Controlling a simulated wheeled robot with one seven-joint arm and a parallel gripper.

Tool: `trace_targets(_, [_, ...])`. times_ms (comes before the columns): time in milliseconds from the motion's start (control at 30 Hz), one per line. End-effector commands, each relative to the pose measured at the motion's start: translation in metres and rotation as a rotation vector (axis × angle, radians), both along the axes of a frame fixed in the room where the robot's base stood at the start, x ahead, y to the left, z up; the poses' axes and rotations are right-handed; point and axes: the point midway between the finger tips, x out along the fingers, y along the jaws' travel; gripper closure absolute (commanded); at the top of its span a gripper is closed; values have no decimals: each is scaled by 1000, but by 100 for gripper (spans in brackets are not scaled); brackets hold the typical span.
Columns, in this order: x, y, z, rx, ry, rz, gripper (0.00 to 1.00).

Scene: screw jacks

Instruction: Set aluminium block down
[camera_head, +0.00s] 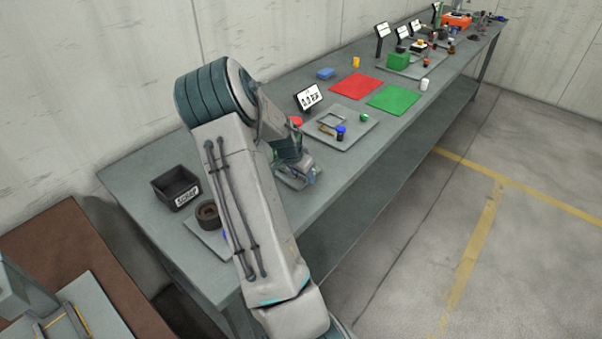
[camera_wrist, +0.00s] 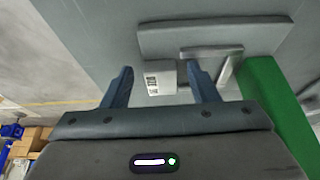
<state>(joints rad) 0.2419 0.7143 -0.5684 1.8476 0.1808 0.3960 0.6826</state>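In the wrist view, a light grey block with a black-and-white printed label (camera_wrist: 160,78), which looks like the aluminium block, shows between the two blue fingers of my gripper (camera_wrist: 161,82). The fingers are apart, with a visible gap on each side of the block, so my gripper is open and not clamped on it. I cannot tell how far below the fingertips the block lies. In the head view my gripper (camera_head: 297,178) is low over the bench's front edge, partly hidden by my arm. The block cannot be made out there.
A grey plate (camera_wrist: 215,37), an angled grey piece (camera_wrist: 226,70) and a green bar (camera_wrist: 275,105) are close to the block. On the bench (camera_head: 135,180) stand a black SCRAP bin (camera_head: 175,187), a grey tray (camera_head: 350,140), and red (camera_head: 356,86) and green (camera_head: 393,99) mats.

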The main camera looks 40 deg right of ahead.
Motion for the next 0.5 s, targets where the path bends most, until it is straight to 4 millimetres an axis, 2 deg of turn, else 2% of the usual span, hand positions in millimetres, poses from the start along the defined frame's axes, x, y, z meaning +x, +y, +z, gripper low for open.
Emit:
trace_targets(167, [1, 1, 7, -1, -2, 1, 46])
trace_targets(233, [1, 5, 16, -2, -3, 1, 46])
trace_targets(500, [-1, 28, 67, -2, -5, 4, 46])
